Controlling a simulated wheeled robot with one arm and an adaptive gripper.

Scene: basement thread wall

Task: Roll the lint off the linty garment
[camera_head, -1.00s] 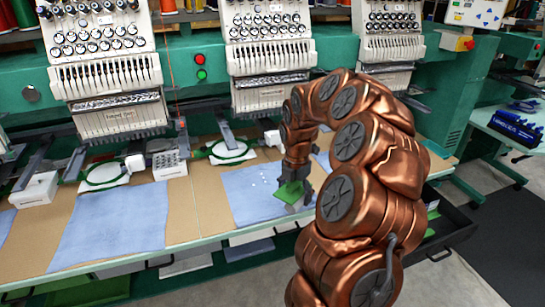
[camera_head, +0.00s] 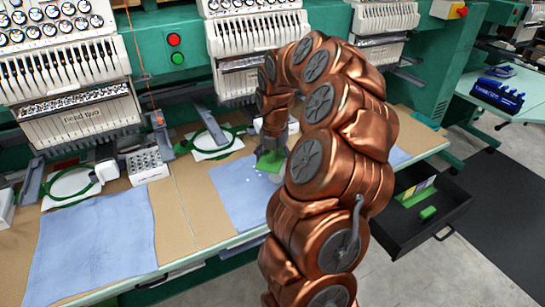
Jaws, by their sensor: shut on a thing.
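A light blue garment (camera_head: 232,196) lies flat on the tan table under the middle embroidery machine. A few small white specks of lint show on it. My gripper (camera_head: 270,148) is over its far part, shut on a green tool (camera_head: 266,163), which looks like the lint roller. The tool is low over the cloth; I cannot tell whether it touches. My arm hides the garment's right side and part of the tool. Another blue garment (camera_head: 95,245) lies flat at the left, with no specks that I can see. A piece of blue cloth (camera_head: 398,156) shows right of my arm.
Embroidery machine heads (camera_head: 70,80) overhang the table's back. Green hoops (camera_head: 215,140) and a white rack (camera_head: 147,164) stand behind the garments. An open black drawer (camera_head: 400,235) with a green block (camera_head: 428,213) juts out at the right. Bare table lies between the garments.

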